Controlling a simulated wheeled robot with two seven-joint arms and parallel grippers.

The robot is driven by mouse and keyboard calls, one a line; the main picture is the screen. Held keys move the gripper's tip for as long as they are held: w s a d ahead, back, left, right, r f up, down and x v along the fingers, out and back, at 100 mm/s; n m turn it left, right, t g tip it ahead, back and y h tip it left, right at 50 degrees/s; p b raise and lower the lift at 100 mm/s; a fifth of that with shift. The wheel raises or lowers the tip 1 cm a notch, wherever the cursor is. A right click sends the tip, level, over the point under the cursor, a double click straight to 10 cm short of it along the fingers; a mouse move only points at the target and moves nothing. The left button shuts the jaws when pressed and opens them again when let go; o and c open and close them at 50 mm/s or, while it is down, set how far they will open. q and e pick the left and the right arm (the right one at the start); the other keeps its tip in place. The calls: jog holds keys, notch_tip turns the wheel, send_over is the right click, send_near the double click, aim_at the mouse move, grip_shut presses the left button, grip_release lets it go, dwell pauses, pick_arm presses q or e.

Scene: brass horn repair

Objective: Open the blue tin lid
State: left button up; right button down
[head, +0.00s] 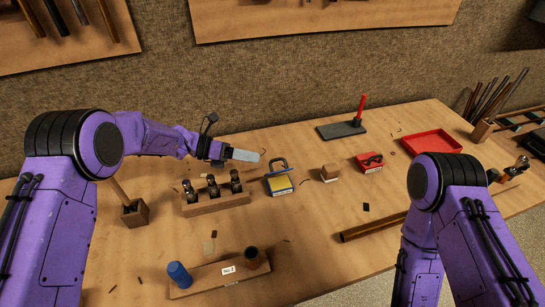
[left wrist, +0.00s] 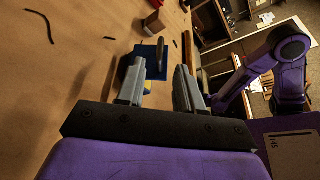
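The blue tin (head: 280,186) stands on the bench in the head view, just right of the wooden block of dark mouthpiece-like parts. It shows blue edges, a yellow panel and a blue loop-like piece (head: 279,165) rising at its back; I cannot tell whether that is the lid. My left gripper (head: 245,155) is above and just left of the tin, its fingers pointing right. In the left wrist view the two grey fingers (left wrist: 160,88) are apart with nothing gripped. The blue tin (left wrist: 148,62) shows beyond them, partly hidden by the left finger. My right gripper is out of view.
A wooden block (head: 216,204) with dark parts stands left of the tin. A small brown block (head: 330,173), a red box (head: 369,163) and a red tray (head: 432,143) lie to the right. A labelled board (head: 220,276) with a blue cylinder is in front.

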aim_at(273, 160)
pick_arm(q)
jog(key=p+x, duration=0.1)
jog(key=x, duration=0.6)
jog(key=shift+d+p, duration=0.1)
jog(key=shift+p, duration=0.2)
jog(key=shift+f, duration=0.1)
grip_shut()
dwell(0.8)
